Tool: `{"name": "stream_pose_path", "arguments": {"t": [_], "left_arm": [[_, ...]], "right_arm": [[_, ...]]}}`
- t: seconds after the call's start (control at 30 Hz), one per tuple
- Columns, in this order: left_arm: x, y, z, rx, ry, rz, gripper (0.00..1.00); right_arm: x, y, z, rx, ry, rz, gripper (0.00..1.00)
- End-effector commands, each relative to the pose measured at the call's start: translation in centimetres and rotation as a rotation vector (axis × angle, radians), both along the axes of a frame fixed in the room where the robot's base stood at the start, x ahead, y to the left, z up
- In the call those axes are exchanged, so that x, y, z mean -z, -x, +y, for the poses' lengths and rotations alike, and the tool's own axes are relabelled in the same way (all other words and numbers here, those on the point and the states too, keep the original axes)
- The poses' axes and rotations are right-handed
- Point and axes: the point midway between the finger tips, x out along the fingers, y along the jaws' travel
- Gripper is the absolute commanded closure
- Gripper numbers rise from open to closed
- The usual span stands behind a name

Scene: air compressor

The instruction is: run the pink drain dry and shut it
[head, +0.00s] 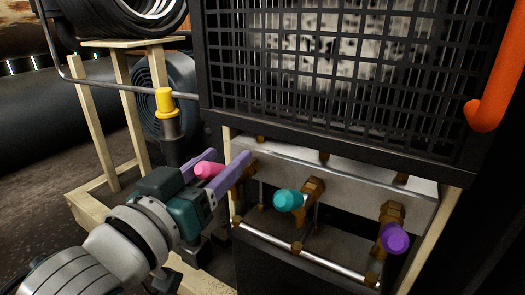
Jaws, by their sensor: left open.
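The pink drain handle (208,169) is at the left end of a row of drain valves under the compressor's grille. My left gripper (217,167) is open, with its two purple fingers on either side of the pink handle. I cannot tell whether the fingers touch it. The pink valve's body is mostly hidden behind the near finger. No water shows at the pink drain. My right gripper is not in view.
A teal handle (288,200) and a purple handle (394,238) sit to the right on the same grey manifold (350,184). A metal rail (270,238) runs below them. A yellow-capped post (166,102) stands behind my left gripper. An orange hook-shaped part (484,112) is at the upper right.

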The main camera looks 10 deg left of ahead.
Motion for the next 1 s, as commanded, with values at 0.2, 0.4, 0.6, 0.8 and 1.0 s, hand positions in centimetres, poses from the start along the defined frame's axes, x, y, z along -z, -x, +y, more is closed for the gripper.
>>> {"name": "stream_pose_path", "arguments": {"t": [0.2, 0.4, 0.6, 0.8, 1.0], "left_arm": [[0.00, -0.89, -0.25, 0.000, 0.001, 0.001, 0.41], [-0.03, -0.86, -0.23, 0.000, 0.000, 0.001, 0.43], [-0.02, -0.85, -0.22, 0.000, 0.000, 0.001, 0.65], [-0.02, -0.84, -0.22, 0.000, 0.000, 0.001, 0.88], [-0.01, -0.83, -0.22, 0.000, 0.000, 0.001, 1.00]], "right_arm": [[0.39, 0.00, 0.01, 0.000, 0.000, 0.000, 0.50], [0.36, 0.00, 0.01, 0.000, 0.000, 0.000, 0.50], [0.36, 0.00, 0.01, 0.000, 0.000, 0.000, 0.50], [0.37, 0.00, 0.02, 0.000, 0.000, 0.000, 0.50], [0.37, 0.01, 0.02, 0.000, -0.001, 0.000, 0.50]]}}
